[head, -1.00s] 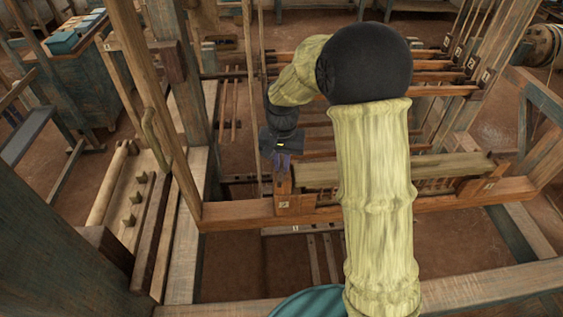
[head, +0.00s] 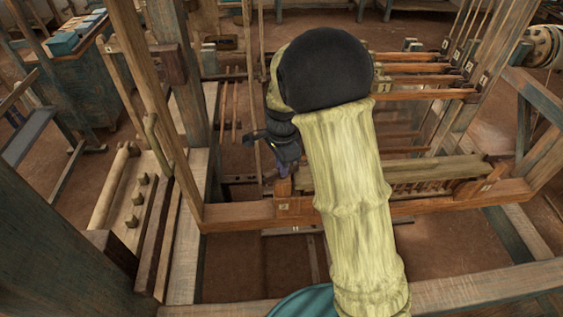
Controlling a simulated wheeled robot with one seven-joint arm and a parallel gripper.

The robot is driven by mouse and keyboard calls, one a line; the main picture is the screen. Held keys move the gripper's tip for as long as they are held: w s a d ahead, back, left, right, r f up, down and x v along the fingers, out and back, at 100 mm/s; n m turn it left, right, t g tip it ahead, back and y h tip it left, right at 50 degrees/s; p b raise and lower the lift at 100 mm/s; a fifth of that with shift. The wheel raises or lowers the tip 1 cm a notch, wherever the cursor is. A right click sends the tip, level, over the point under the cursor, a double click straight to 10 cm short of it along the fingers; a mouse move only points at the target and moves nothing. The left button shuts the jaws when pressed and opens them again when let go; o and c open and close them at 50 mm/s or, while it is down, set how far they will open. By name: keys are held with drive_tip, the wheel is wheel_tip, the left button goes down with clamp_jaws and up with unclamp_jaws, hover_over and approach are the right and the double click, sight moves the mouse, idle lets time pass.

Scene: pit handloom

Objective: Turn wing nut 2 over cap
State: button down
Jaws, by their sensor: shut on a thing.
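My gripper (head: 283,171) points down at the left end of the loom's wooden frame. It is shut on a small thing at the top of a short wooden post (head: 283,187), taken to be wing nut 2. The nut itself is too small and too covered by the fingers to make out. The pale cap (head: 440,168) is a long wooden bar running right from there above the reed. My forearm hides part of its length. A labelled block at the cap's right end (head: 488,186) is in view.
The wooden cross beam (head: 235,213) lies just below the gripper. Upright posts (head: 150,120) stand close on the left, and thin cords hang beside the wrist. Several harness bars (head: 420,81) lie behind.

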drive_tip(key=m+p, duration=0.1)
drive_tip(key=m, duration=0.2)
drive_tip(key=shift+r+p, duration=0.1)
drive_tip(key=shift+p, duration=0.25)
drive_tip(key=shift+m+p, duration=0.4)
drive_tip(key=shift+m, duration=0.5)
drive_tip(key=c, duration=1.5)
unclamp_jaws()
drive_tip(key=shift+o, duration=0.2)
drive_tip(key=shift+r, duration=0.25)
wheel_tip(320, 180, up, 17)
drive_tip(key=b, duration=0.3)
drive_tip(key=shift+f, duration=0.15)
